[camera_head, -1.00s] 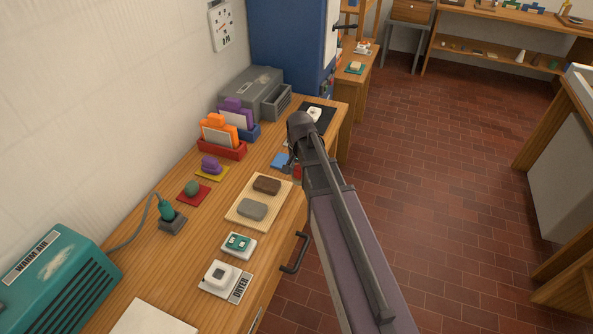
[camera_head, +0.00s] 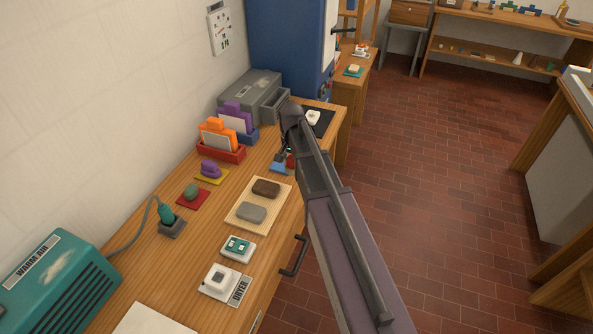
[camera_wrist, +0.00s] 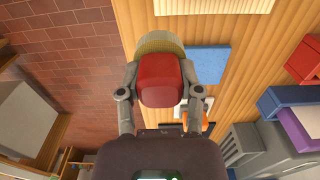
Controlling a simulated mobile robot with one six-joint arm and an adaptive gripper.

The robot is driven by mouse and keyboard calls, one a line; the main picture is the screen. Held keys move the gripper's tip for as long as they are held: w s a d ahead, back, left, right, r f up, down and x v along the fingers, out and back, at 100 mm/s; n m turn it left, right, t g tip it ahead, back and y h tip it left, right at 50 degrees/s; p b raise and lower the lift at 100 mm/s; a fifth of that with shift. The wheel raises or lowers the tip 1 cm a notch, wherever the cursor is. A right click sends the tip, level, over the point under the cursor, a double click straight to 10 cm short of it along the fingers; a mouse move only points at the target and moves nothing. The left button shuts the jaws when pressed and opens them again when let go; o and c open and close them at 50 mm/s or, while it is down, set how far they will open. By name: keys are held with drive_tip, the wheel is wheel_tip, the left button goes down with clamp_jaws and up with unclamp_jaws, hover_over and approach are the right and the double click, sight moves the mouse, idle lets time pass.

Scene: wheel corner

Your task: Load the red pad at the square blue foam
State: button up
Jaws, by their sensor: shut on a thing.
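My gripper (camera_wrist: 158,100) is shut on a red block (camera_wrist: 160,78), the red pad, seen between its fingers in the wrist view. A tan, rounded, ribbed part (camera_wrist: 158,43) shows at the block's far end; I cannot tell if it is one piece with it. The square blue foam (camera_wrist: 208,67) lies flat on the wooden bench, right of the held pad in the wrist view. In the head view the foam (camera_head: 279,168) is partly hidden by my gripper (camera_head: 287,156), which is close beside or above it. Contact between pad and foam cannot be told.
A beige board (camera_head: 242,222) with a brown and a grey pad lies nearer on the bench. Red and blue card holders (camera_head: 224,152) and a grey drawer box (camera_head: 251,92) stand along the wall side. A black mat (camera_head: 325,119) with a white piece lies beyond my gripper.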

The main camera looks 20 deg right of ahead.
drive_tip(key=w+a+r+p, duration=0.1)
drive_tip(key=w, duration=0.9)
drive_tip(key=shift+r, duration=0.15)
drive_tip(key=shift+a, duration=0.1)
drive_tip(key=shift+f+b, duration=2.95)
drive_tip(key=shift+f, duration=0.1)
drive_tip(key=shift+f+b, duration=0.5)
drive_tip(key=shift+b, duration=0.05)
idle(0.6)
drive_tip(key=shift+r, duration=0.15)
wheel_tip(320, 180, up, 7)
drive_tip(key=p, duration=0.7)
idle(0.4)
idle(0.6)
